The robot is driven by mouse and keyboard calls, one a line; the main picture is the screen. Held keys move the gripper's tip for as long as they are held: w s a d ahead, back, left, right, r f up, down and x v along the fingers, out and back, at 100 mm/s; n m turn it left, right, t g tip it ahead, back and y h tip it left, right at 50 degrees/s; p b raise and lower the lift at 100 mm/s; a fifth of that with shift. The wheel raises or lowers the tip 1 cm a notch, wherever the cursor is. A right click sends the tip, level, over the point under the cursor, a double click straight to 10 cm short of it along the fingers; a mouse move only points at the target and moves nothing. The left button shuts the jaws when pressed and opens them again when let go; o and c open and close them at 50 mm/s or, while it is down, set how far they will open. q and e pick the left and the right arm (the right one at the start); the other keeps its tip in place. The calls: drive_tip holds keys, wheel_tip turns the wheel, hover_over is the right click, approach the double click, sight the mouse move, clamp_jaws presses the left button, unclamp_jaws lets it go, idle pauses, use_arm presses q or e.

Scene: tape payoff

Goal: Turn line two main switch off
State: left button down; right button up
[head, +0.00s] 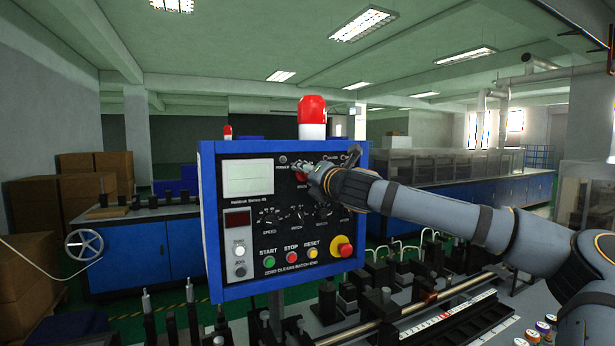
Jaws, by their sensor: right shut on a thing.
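A blue-framed control panel (212,230) with a black face stands in the middle of the head view. My right arm comes in from the right, and its gripper (302,170) is at the upper middle of the panel face. The gripper is shut on a red switch knob (301,177), of which only a small part shows beside the fingers. A label under the knob is too small to read, and the knob's setting is hidden. My left gripper is not in view.
The panel also carries a grey screen (248,180), several black dials, green start (269,261), red stop (291,258) and yellow reset (312,253) buttons, and a red emergency button (342,246). A red beacon (312,112) stands above. Machine parts crowd below.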

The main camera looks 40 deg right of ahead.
drive_tip(key=shift+a+f, duration=0.1)
drive_tip(key=o, duration=1.2)
drive_tip(key=shift+c, duration=0.2)
